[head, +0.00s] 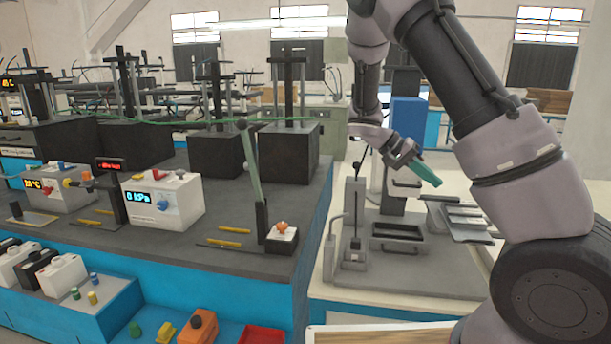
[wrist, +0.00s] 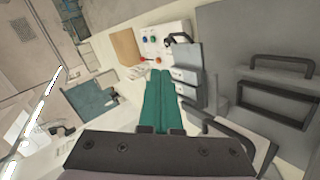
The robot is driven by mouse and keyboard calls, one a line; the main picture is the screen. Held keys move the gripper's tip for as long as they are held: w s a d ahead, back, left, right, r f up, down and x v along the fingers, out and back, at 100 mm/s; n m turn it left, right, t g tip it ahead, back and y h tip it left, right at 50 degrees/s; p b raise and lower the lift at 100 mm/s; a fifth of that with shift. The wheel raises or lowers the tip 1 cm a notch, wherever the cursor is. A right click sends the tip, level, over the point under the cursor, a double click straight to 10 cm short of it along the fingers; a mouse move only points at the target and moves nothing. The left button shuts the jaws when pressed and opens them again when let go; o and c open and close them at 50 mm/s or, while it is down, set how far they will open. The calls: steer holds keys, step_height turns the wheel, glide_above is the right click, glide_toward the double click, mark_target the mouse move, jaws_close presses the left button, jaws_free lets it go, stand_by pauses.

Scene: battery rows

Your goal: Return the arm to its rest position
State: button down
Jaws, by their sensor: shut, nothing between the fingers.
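My gripper has teal fingers (head: 424,172) and hangs at the end of my bent arm, right of centre in the head view. It is in the air above the grey fixture on the white bench. In the wrist view my gripper's two teal fingers (wrist: 160,90) lie side by side, closed together with nothing between them. My arm comes in from the right edge of the head view, rises and folds back down to the wrist.
The grey fixture with a black tray (head: 399,232) stands below my gripper. A dark bench holds a white kPa meter (head: 163,200), an upright lever (head: 250,165) and black presses. A blue block (head: 408,116) stands behind my wrist. A red bin (head: 262,335) is at the front.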

steer(key=s+a+r+n+t+y, duration=0.1)
steer(key=s+a+r+t+y, duration=0.3)
steer(key=s+r, duration=0.5)
steer(key=s+a+r+n+t+y, duration=0.1)
steer(key=s+a+r+t+y, duration=0.3)
steer(key=s+r+t+y, duration=0.2)
steer(key=shift+s+r+y, duration=1.2)
steer(key=shift+s+r, duration=0.8)
steer(key=shift+r, duration=0.25)
